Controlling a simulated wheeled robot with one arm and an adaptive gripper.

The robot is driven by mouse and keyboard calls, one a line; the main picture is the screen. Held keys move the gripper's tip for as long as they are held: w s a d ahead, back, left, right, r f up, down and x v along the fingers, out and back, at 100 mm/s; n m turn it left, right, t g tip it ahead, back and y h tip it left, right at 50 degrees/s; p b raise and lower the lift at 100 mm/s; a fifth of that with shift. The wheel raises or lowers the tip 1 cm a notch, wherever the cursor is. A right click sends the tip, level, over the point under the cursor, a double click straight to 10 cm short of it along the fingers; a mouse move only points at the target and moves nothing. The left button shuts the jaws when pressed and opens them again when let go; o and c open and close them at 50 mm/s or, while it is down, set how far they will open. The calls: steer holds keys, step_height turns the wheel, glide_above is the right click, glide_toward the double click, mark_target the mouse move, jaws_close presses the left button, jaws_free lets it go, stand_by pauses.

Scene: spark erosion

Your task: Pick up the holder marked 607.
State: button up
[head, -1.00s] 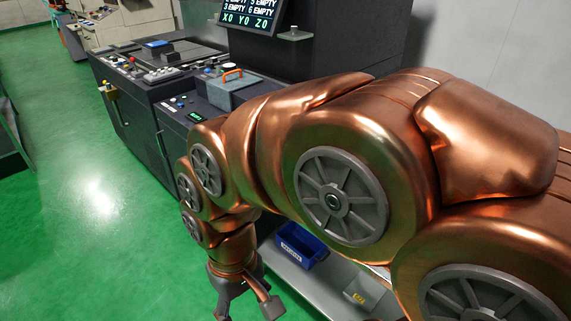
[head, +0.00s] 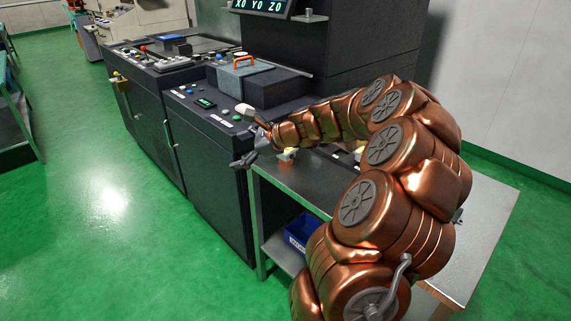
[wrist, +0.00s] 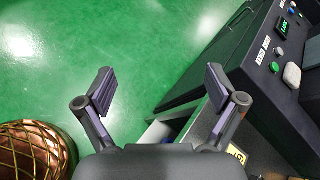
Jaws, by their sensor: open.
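I cannot make out a holder marked 607 in either view. A small orange and pale block (head: 287,157) stands on the grey table (head: 310,186), just behind my gripper; no number on it is readable. A small yellow label (wrist: 237,153) shows at the lower right of the wrist view, beside the right finger, too small to read. My gripper (head: 243,138) is open and empty near the table's left end, in front of the dark machine. In the wrist view my gripper (wrist: 160,85) has its fingers wide apart, with green floor between them. My arm hides part of the tabletop.
The dark machine (head: 205,140) with a control panel stands close to the table's left end. A blue bin (head: 300,230) sits on the lower shelf. The green floor at left is open.

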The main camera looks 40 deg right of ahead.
steer(key=s+d+f+m+t+h+b, duration=0.1)
steer(key=d+f+m, duration=0.15)
steer(key=d, duration=0.35)
steer(key=d+f+m+t+h, duration=0.1)
steer(key=d+f+m+h, duration=0.15)
steer(key=d, duration=0.45)
steer(key=m+h+b, duration=0.1)
steer(key=m+h, duration=0.1)
steer(key=m, duration=0.2)
glide_toward(289, 150)
steer(key=w, duration=0.1)
steer(key=w+f, duration=0.1)
steer(key=w, duration=0.1)
steer(key=shift+w+d+f+t+y, duration=0.15)
steer(key=shift+w+f+t+y, duration=0.1)
steer(key=shift+w+f+t, duration=0.1)
steer(key=shift+d+f+m, duration=0.15)
steer(key=shift+d+m, duration=0.2)
steer(key=shift+m, duration=0.05)
steer(key=shift+x, duration=1.05)
steer(key=w, duration=0.1)
steer(key=w+f, duration=0.1)
steer(key=w+a, duration=0.1)
steer(key=shift+w+a+f, duration=0.1)
steer(key=shift+w+f, duration=0.05)
steer(key=shift+f, duration=0.15)
steer(key=shift+x, duration=0.8)
steer(key=c, duration=1.8)
